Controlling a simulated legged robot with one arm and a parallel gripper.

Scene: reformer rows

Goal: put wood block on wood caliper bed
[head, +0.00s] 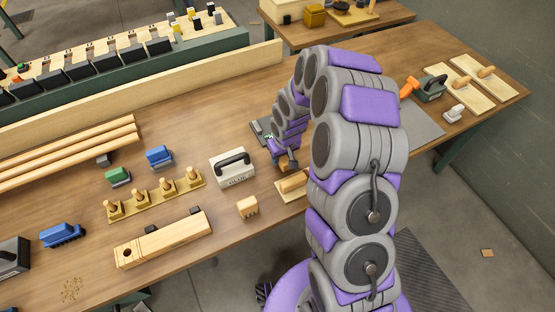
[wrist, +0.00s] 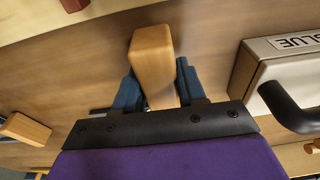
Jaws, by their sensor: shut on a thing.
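My gripper (head: 284,157) is shut on a wood block, which shows in the wrist view (wrist: 152,60) as a plain, light tan block gripped between the two blue fingers (wrist: 158,88). In the head view the block (head: 285,166) is small and partly hidden by the gripper. The gripper is beside the white GLUE box, over the work table. A long pale wooden bed (head: 163,240) with a round hole at its left end and two dark pieces along its back edge lies near the front table edge, left of the gripper. It looks like the wood caliper bed, but I cannot be sure.
The GLUE box (head: 232,168) with a black handle stands left of the gripper. A small wooden piece (head: 247,207) lies right of the bed. A peg rack (head: 157,194) stands behind it. A handled board (head: 291,187) is partly hidden by my arm.

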